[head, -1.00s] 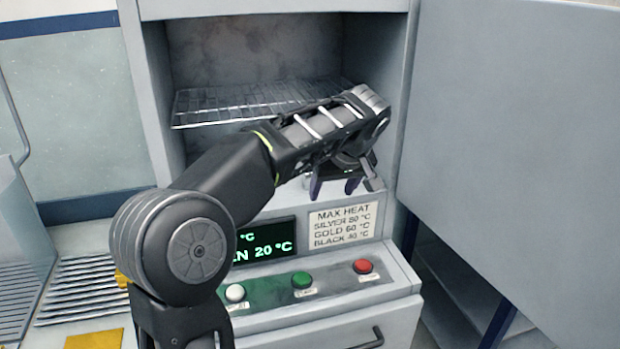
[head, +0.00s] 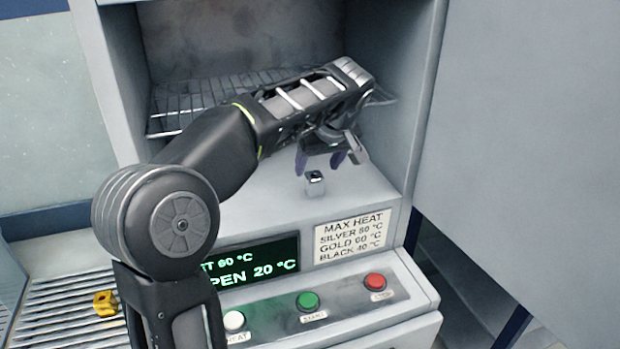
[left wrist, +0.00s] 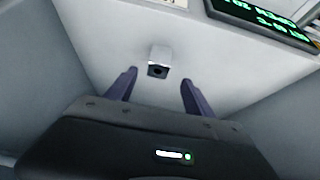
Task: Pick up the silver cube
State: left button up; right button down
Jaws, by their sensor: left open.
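The silver cube (head: 315,183) is small, with a dark round spot on one face, and sits on the light grey floor at the front of the open oven chamber. My left gripper (head: 322,159) hangs just behind and above it, with its dark purple fingers pointing down. In the left wrist view the cube (left wrist: 159,60) lies just beyond the fingertips, between their lines. My left gripper (left wrist: 158,77) is open and empty there, and the fingers look apart from the cube. My right gripper is not in view.
A wire rack (head: 180,107) spans the chamber behind my left arm. The oven door (head: 530,130) stands open at the right. The front panel has a display (head: 255,263), a heat-limit label (head: 352,237) and white, green and red buttons. A yellow piece (head: 105,303) lies on slats at the left.

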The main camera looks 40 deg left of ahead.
aim_at(315, 177)
pick_arm(q)
jog(key=shift+p+x, duration=0.3)
jog(key=shift+x, duration=0.9)
jog(key=shift+w+a+f+p, duration=0.1)
jog(key=shift+a+f+p, duration=0.05)
jog(key=shift+f+p, duration=0.3)
jog(key=p+x, duration=0.1)
jog(key=x, duration=0.2)
jog(key=shift+w+f, duration=0.2)
jog(key=shift+f, duration=0.05)
jog(key=shift+w+a+f, duration=0.15)
jog(key=shift+f, duration=0.2)
grip_shut()
